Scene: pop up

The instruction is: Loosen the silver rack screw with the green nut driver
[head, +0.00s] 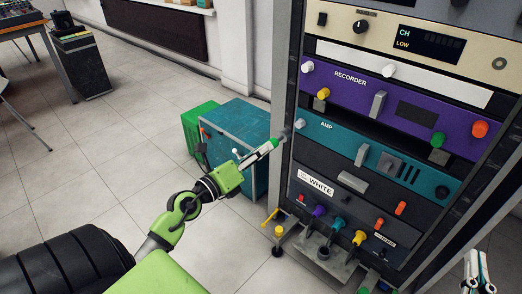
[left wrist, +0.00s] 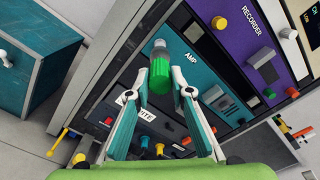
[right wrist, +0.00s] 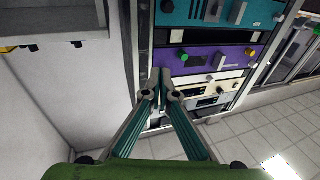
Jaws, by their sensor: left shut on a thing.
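My left gripper (head: 268,147) is shut on the green nut driver, whose green handle (left wrist: 160,76) shows between its fingers in the left wrist view. The driver's grey socket end (head: 285,133) is at the left edge of the rack, beside the teal AMP panel (head: 330,137). A pale silvery knob (head: 299,124) sits just right of the socket on the AMP panel. My right gripper (head: 477,272) is empty, its fingertips together, low at the right.
Several coloured-handled tools, one yellow (head: 359,238), stand in a holder at the bottom. A teal cabinet (head: 237,130) stands behind my left arm.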

